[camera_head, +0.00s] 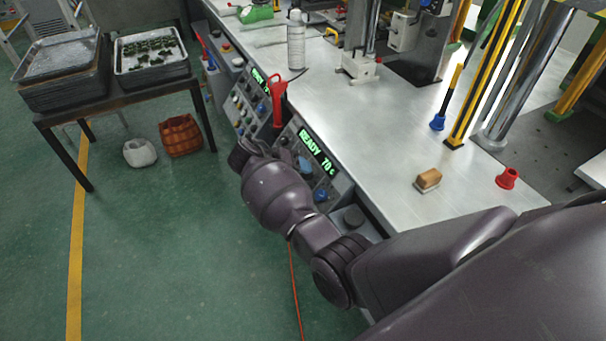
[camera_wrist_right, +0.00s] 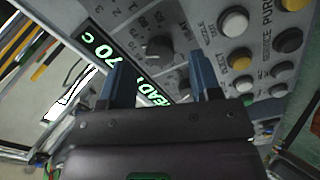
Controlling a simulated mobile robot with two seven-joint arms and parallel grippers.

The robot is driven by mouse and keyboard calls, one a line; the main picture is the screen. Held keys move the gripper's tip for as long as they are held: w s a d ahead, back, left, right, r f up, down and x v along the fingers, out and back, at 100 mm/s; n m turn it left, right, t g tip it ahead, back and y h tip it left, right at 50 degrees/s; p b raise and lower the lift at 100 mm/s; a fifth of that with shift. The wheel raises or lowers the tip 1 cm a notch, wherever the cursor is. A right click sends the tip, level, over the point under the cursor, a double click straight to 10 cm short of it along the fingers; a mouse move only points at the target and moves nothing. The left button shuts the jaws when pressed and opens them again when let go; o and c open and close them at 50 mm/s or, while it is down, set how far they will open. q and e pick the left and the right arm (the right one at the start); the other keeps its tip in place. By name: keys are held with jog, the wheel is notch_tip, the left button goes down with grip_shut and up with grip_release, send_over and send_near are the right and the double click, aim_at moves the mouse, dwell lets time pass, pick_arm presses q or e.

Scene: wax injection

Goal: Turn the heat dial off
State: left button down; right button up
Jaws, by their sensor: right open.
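The control panel (camera_head: 312,165) is on the front of the bench, with a green display (camera_head: 317,152) reading READY 70 C. In the right wrist view, a dark round dial (camera_wrist_right: 154,48) with a number scale around it sits just past and between my fingertips. Whether a finger touches the panel is unclear. In the head view my right arm and wrist hide the gripper and much of the panel.
White and yellow buttons (camera_wrist_right: 242,63) sit beside the dial. A second panel (camera_head: 250,98) with a display adjoins on the left. Green floor is open at left.

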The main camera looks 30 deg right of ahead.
jog(key=shift+x, duration=1.45)
jog(key=c, duration=0.9)
jog(key=shift+c, duration=0.2)
